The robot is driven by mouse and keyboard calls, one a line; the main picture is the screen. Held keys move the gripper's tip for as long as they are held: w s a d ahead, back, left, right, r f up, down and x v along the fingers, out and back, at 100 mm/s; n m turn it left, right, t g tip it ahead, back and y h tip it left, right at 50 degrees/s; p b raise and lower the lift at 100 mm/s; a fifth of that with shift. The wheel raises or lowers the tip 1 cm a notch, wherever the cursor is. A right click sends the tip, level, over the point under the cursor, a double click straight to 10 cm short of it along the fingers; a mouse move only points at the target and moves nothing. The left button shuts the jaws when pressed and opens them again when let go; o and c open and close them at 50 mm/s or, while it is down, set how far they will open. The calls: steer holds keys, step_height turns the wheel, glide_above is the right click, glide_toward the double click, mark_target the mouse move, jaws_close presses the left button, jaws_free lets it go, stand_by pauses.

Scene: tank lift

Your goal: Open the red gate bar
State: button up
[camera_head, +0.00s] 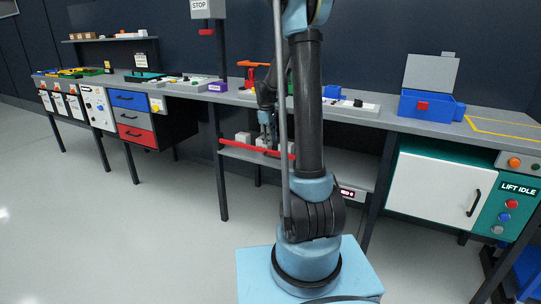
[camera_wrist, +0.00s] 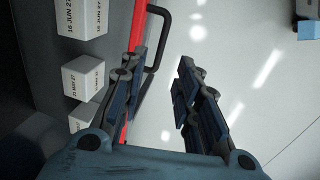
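The red gate bar (camera_head: 245,148) runs across the front of the lower shelf under the bench, nearly level and sloping slightly down to the right. In the wrist view the bar (camera_wrist: 138,22) runs down the left side, partly hidden behind my left finger. A black loop handle (camera_wrist: 166,22) stands out from the bar, with its lower end close to my left finger. My gripper (camera_wrist: 163,60) is open, with nothing held between the fingers. In the head view my gripper (camera_head: 267,136) is just above the bar; contact cannot be told.
White date-labelled boxes (camera_wrist: 84,76) stand on the shelf behind the bar. A STOP sign post (camera_head: 222,45) rises left. The floor in front is clear.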

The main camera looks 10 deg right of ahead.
mark_target(271, 152)
steer(key=f, duration=0.3)
steer(key=w+f, duration=0.1)
steer(key=f, duration=0.2)
steer(key=d+f, duration=0.1)
steer(key=f, duration=0.2)
steer(key=shift+w, duration=0.15)
steer(key=shift+c, duration=0.6)
jaws_close()
